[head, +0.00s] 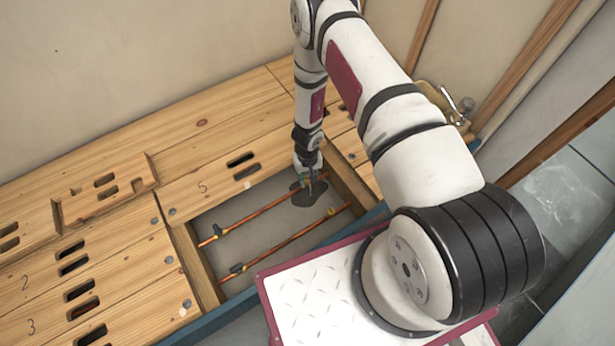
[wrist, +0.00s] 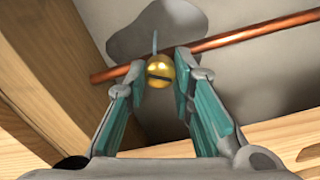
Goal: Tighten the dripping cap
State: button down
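A round brass cap (wrist: 160,72) with a dark slot sits at a copper pipe (wrist: 240,40) in the wrist view. A thin bluish streak shows just beyond it, over a dark wet patch (wrist: 150,30) on the grey floor. My gripper (wrist: 160,73) has its teal-padded fingertips against both sides of the cap, with no clear gap. In the head view my gripper (head: 312,186) reaches down into the floor opening at the far end of the upper pipe (head: 262,210), over the wet patch (head: 306,199). The cap is hidden there.
A second copper pipe (head: 290,242) runs alongside, with yellow-and-black fittings. Wooden joists (head: 196,265) and slotted floor planks (head: 120,275) border the opening. A yellow object (head: 440,103) stands behind my arm.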

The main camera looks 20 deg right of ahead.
aim_at(307, 179)
dwell(0.3)
jog(key=m, duration=0.5)
jog(key=shift+m, duration=0.3)
jog(key=m, duration=0.5)
jog(key=shift+m, duration=0.3)
jog(key=c, duration=1.4)
grip_release()
jog(key=shift+o, duration=0.2)
jog(key=shift+r, duration=0.1)
notch_tip(307, 179, up, 12)
